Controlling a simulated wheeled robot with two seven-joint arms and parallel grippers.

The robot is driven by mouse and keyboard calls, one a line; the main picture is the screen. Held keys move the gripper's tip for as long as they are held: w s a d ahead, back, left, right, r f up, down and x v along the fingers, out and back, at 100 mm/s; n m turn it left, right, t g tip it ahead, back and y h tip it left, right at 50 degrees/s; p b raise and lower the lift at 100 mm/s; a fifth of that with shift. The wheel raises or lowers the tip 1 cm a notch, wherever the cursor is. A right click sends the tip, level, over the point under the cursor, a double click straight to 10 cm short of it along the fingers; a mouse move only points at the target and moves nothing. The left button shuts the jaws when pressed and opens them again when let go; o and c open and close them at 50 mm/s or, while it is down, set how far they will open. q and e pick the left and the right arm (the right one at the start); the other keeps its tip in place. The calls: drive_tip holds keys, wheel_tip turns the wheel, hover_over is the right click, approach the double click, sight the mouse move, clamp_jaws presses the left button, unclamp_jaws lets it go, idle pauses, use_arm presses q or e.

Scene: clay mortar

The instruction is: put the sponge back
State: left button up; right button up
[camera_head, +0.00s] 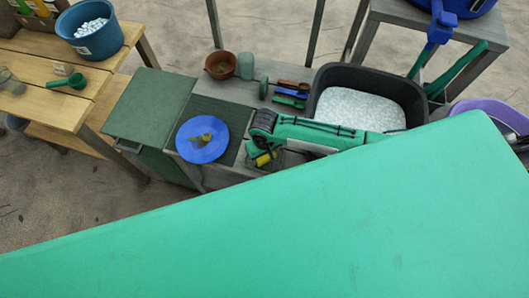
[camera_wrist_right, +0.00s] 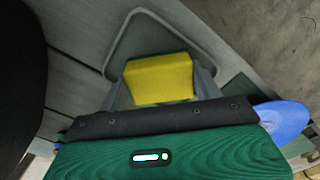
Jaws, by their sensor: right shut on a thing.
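A yellow sponge (camera_wrist_right: 160,80) is between the two grey fingers of my right gripper (camera_wrist_right: 162,88) in the wrist view, and the gripper is shut on it. In the head view the sponge (camera_head: 263,159) shows as a small yellow patch at the end of my right gripper (camera_head: 265,155), over the grey work surface right of the blue disc. Beyond the sponge in the wrist view is a shallow grey tray with a rounded rim (camera_wrist_right: 118,32). I cannot tell whether the sponge touches it. My left gripper is not in view.
The blue disc (camera_head: 190,148) with a small object on it is close left of my right gripper. A black tub (camera_head: 415,95) of pale material, a brown pot (camera_head: 220,66) and several small tools (camera_head: 290,95) stand behind. A wooden table (camera_head: 40,68) is at left.

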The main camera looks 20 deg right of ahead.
drive_tip(key=o, duration=0.7)
wheel_tip(320, 180, up, 12)
drive_tip(key=shift+r+b, duration=0.15)
drive_tip(key=shift+b, duration=0.3)
